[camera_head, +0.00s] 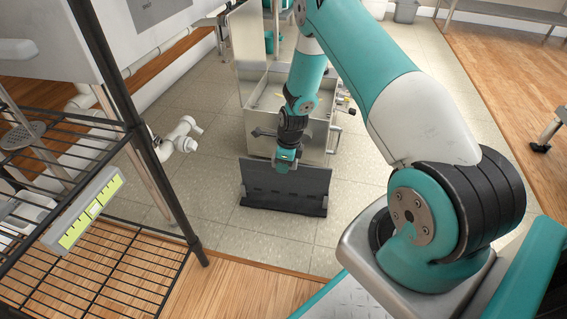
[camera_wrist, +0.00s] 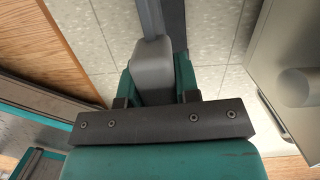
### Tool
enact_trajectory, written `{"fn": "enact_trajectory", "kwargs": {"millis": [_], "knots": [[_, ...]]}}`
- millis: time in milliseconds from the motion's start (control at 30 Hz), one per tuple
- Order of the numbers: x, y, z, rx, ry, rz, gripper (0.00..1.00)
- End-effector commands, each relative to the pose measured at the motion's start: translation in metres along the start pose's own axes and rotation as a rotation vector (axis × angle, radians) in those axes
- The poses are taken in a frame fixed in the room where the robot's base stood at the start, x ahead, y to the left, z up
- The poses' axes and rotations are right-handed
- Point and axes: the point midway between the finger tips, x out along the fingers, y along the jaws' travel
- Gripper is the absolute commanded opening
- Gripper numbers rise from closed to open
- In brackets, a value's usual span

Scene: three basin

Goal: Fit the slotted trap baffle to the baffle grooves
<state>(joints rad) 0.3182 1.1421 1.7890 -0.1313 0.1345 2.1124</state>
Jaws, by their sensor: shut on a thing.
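The dark grey trap baffle (camera_head: 285,188) is an upright flat plate with notches along its lower part, in front of the metal trap box (camera_head: 322,135) and apart from its inside. My gripper (camera_head: 286,160) is shut on the plate's top edge, near its middle. The box is open at the top. Its baffle grooves cannot be made out; my arm covers part of the opening. A side of the box (camera_wrist: 290,45) is at the wrist view's right.
A black wire rack (camera_head: 110,235) stands at the left, with a yellow-green level-like tool (camera_head: 90,210) on it. White pipes (camera_head: 178,137) are at the left of the box. An upright panel (camera_head: 247,38) stands behind the box. Tiled floor (camera_head: 215,215) around the baffle is clear.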

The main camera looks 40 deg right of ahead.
Motion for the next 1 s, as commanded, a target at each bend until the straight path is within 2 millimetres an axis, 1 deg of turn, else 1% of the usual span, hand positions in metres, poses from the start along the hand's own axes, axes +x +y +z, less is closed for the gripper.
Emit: {"fn": "enact_trajectory", "kwargs": {"millis": [33,333,467,1000], "knots": [[-0.003,0.000,0.001,0.000,-0.001,-0.001,0.00],[-0.002,0.000,0.001,0.000,-0.001,-0.001,0.00],[-0.005,0.000,0.001,0.000,-0.001,-0.001,0.00],[-0.047,0.000,0.007,0.000,-0.001,-0.001,0.00]]}}
